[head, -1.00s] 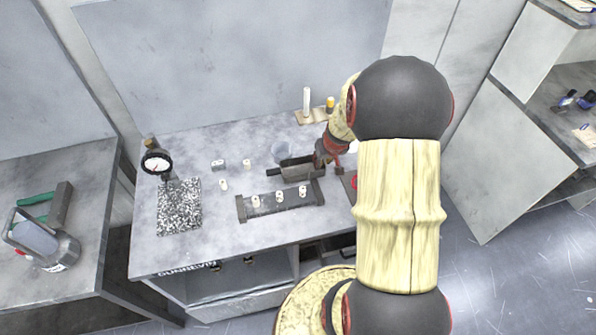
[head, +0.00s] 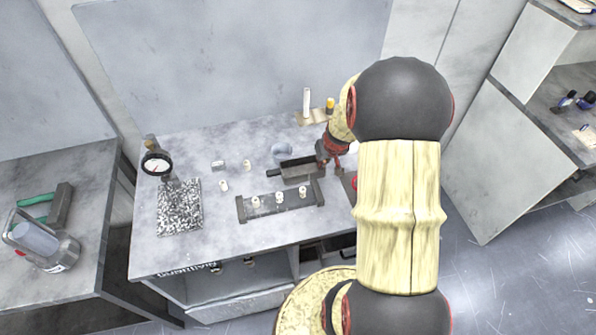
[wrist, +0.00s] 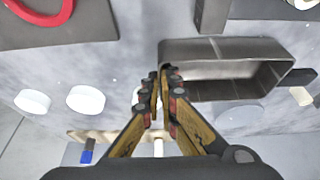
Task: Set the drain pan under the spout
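The drain pan appears to be the grey rectangular metal tray (wrist: 225,52) in the wrist view; it also shows on the bench in the head view (head: 300,170). My gripper (wrist: 162,72) has its fingers nearly together at one end wall of the pan and appears closed on that wall. In the head view my gripper (head: 324,156) is at the pan's right end, partly hidden by my arm. A dark bar (head: 274,173) lies at the pan's left end; I cannot tell whether it is the spout. Whether the pan touches the bench is unclear.
A dark rack (head: 240,209) with white pegs stands just in front of the pan. A dial gauge (head: 156,163) and speckled plate (head: 180,208) are at left. White discs (wrist: 85,99) and a red ring (wrist: 42,14) lie beside my gripper.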

